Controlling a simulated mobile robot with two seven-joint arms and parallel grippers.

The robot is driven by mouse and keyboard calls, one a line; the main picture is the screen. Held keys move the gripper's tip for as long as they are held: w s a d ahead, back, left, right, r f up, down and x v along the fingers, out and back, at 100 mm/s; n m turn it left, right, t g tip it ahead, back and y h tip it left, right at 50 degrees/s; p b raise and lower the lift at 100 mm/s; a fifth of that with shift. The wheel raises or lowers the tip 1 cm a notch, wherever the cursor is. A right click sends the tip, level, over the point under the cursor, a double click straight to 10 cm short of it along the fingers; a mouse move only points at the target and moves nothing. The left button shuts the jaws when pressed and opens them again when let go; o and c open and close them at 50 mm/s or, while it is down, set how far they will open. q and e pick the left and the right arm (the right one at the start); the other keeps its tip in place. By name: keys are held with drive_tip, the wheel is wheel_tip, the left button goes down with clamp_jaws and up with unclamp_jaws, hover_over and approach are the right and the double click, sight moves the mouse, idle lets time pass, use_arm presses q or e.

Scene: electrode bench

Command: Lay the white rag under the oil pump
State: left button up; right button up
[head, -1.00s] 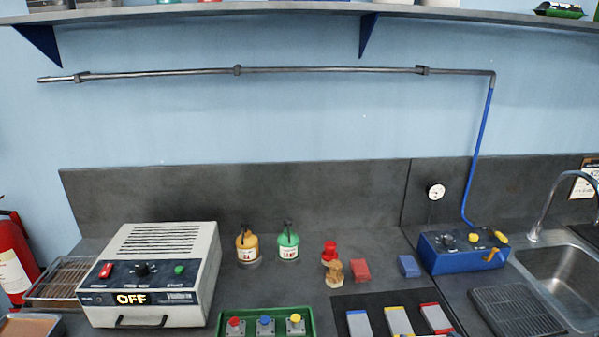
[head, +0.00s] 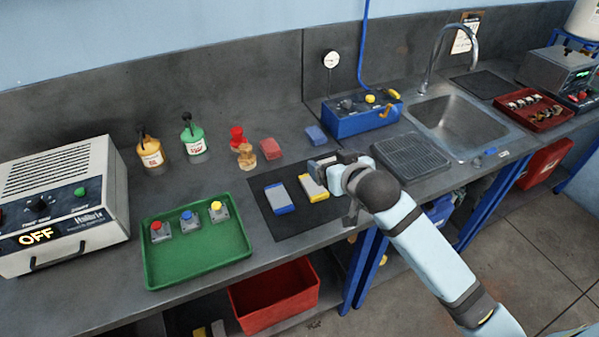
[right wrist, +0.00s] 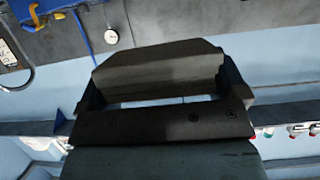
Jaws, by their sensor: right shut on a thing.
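I see no white rag that I can make out, and nothing that I can surely call the oil pump. My right gripper (head: 330,166) is over the right end of a black mat (head: 290,222). It is shut on a dark grey thing (right wrist: 160,68), which fills the space between the fingers in the right wrist view. What this thing is I cannot tell. The gripper and arm hide the right part of the mat. My left gripper is not in view.
A blue-ended block (head: 280,198) and a yellow-ended block (head: 313,187) lie on the mat. A green tray (head: 195,258) with three buttons is left. A blue control box (head: 355,118), a sink (head: 460,125) and a red tray (head: 530,112) are right. A red bin (head: 275,300) stands below.

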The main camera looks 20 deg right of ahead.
sight(321, 197)
drive_tip(key=w+d+r, duration=0.1)
drive_tip(key=w+d, duration=0.1)
drive_tip(key=w, duration=0.2)
drive_tip(key=f, duration=1.9)
drive_tip(key=shift+s+a+f, duration=0.2)
drive_tip(key=o, duration=0.7)
drive_tip(key=shift+f, duration=0.1)
drive_tip(key=shift+c, duration=0.2)
